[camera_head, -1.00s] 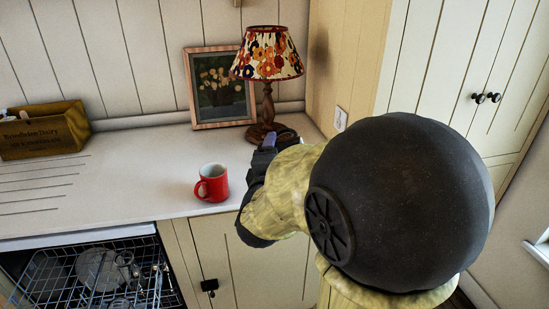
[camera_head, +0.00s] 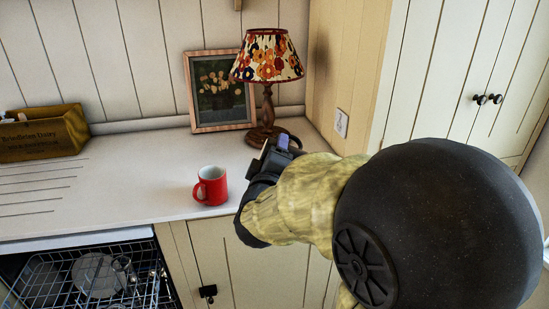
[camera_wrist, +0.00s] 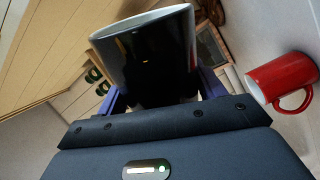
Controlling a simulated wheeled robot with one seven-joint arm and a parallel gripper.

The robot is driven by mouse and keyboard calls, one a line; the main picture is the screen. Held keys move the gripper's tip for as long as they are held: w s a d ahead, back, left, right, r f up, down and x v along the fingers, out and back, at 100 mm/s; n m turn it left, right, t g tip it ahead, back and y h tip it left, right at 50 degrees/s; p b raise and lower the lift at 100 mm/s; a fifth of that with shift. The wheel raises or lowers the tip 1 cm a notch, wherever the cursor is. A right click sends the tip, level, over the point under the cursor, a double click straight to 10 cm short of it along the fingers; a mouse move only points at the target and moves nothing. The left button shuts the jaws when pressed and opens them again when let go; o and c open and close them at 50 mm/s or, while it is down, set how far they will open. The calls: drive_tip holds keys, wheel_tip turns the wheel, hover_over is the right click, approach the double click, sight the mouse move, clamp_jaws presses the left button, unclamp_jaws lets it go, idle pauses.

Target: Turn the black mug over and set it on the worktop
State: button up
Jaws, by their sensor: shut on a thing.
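My gripper (camera_head: 278,146) is above the right part of the worktop (camera_head: 120,190), in front of the lamp. In the wrist view, its purple fingers (camera_wrist: 160,92) are shut on the black mug (camera_wrist: 150,55). The mug's pale rim faces the top of that view, and its mouth points away from my palm. Compared with the upright red mug, the black mug looks tipped onto its side. In the head view my gripper and arm mostly hide the black mug. I cannot make out its handle.
A red mug (camera_head: 210,186) stands upright near the worktop's front edge, left of my gripper; it also shows in the wrist view (camera_wrist: 280,80). A lamp (camera_head: 268,100) and framed picture (camera_head: 221,90) stand behind. A wooden box (camera_head: 42,135) is far left. An open dishwasher rack (camera_head: 95,275) lies below.

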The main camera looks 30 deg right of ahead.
drive_tip(key=m+b, duration=0.2)
drive_tip(key=m, duration=0.2)
drive_tip(key=shift+f+m+b, duration=0.15)
drive_tip(key=shift+m+b, duration=0.2)
drive_tip(key=shift+m, duration=0.05)
drive_tip(key=shift+r+m+b, duration=0.2)
drive_tip(key=shift+m+b, duration=0.1)
drive_tip(key=shift+m, duration=0.7)
drive_tip(key=shift+f+m+b, duration=0.2)
drive_tip(key=shift+m+b, duration=0.75)
drive_tip(key=shift+m, duration=0.15)
drive_tip(key=m+b, duration=0.1)
drive_tip(key=m, duration=0.1)
drive_tip(key=shift+m+b, duration=0.3)
drive_tip(key=shift+b, duration=0.05)
drive_tip(key=shift+m+b, duration=0.3)
drive_tip(key=shift+m, duration=0.4)
drive_tip(key=shift+r+m, duration=0.2)
drive_tip(key=shift+m, duration=0.1)
